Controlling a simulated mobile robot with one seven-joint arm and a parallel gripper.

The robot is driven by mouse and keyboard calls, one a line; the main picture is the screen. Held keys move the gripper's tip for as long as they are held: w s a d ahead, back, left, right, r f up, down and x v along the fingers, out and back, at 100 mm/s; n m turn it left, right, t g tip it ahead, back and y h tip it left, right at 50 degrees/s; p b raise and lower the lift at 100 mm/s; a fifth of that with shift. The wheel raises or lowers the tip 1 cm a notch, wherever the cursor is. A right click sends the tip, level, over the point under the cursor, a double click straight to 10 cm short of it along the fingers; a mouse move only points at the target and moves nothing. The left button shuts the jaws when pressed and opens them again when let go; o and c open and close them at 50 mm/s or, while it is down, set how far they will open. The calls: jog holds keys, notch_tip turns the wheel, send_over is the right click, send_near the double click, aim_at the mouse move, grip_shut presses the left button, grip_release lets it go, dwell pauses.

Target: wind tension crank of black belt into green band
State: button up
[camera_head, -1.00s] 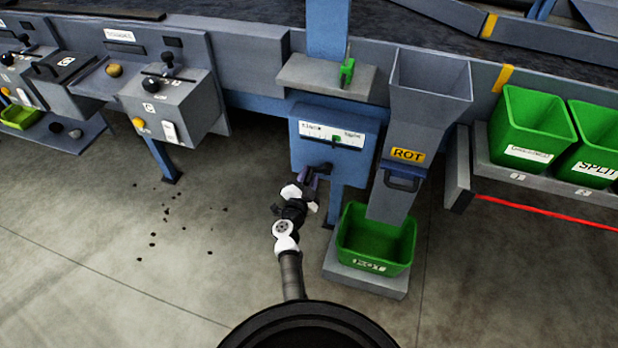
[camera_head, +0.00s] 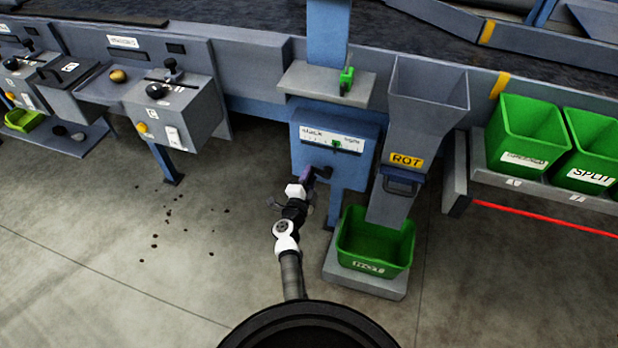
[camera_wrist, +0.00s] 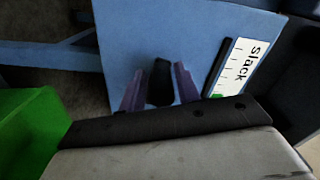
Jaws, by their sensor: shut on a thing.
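The tension box (camera_head: 313,163) is a blue cabinet under the conveyor, with a white gauge (camera_head: 313,134) reading "slack" at its left end. A green patch (camera_head: 336,143) shows right of the gauge's middle; I cannot make out a separate pointer. The black crank (camera_head: 325,172) is on the box's lower front. My gripper (camera_head: 306,174) is at the crank. In the wrist view, the purple fingers of my gripper (camera_wrist: 160,90) stand either side of the black crank handle (camera_wrist: 160,80), shut on it. Part of the gauge (camera_wrist: 236,68) shows at right there.
A grey ROT chute (camera_head: 418,100) and a green bin (camera_head: 375,240) on a low plinth stand close to the right of the box. A grey shelf with a green item (camera_head: 346,80) is above it. The floor to the left is open, with scattered dark bits (camera_head: 170,213).

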jog(key=shift+w+r+m, duration=0.1)
jog(key=shift+r+m, duration=0.3)
jog(key=shift+r, duration=0.15)
jog(key=o, duration=0.7)
jog(key=shift+f, duration=0.15)
jog(key=shift+s, duration=0.2)
jog(key=shift+s+a, duration=0.1)
jog(key=shift+s, duration=0.2)
jog(key=p+v, duration=0.1)
jog(key=v, duration=1.2)
